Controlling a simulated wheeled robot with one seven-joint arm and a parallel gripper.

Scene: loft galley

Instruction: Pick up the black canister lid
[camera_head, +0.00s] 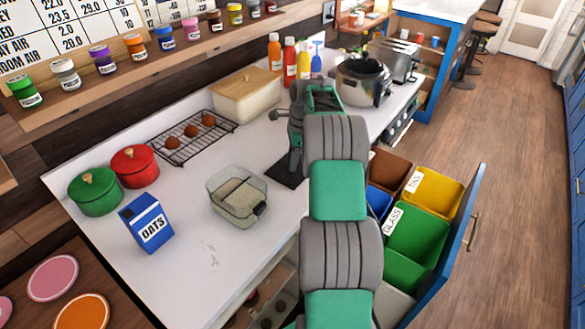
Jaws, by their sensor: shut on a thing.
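The black canister lid appears to be the flat dark piece (284,173) on or just above the white counter, right of the open glass canister (228,209). Only its left part shows; my arm covers the rest. My gripper (294,172) points down at this dark piece and is shut on it. The fingertips are mostly hidden behind my own arm, so the exact grip and any gap to the counter cannot be seen. The glass canister has a grey interior and a dark clasp on its right side.
A blue oats box (147,222), a green pot (95,191) and a red pot (135,166) stand left. A wire rack (168,150), bread box (246,93), bottles (290,62) and a cooker (362,82) stand behind. An open drawer of bins (416,236) juts out right.

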